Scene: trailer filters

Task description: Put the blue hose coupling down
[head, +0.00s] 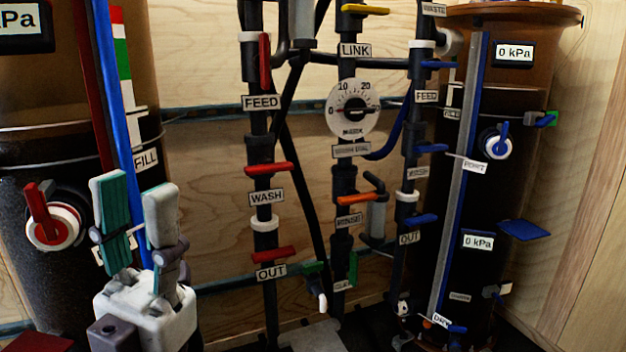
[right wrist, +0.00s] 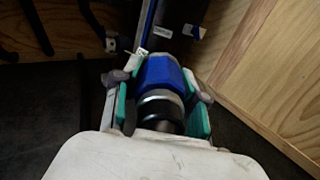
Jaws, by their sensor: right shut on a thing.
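The blue hose coupling (right wrist: 160,72) shows in the right wrist view, with a blue collar and a black and metal end towards the camera. My right gripper (right wrist: 158,88) is shut on it, one teal-padded finger on each side. Whether the coupling touches anything beyond the fingers cannot be told. The coupling and my right gripper are not seen in the head view. My left gripper (head: 136,212) is at the lower left of the head view, its fingers apart with nothing between them, in front of the left tank.
A dark tank (head: 30,270) stands left and another (head: 510,200) right, with valves and gauges. Between them, pipes with red, orange and blue handles run up the wooden wall (head: 215,190). In the right wrist view, dark floor (right wrist: 50,120) lies left and a wooden panel (right wrist: 270,70) right.

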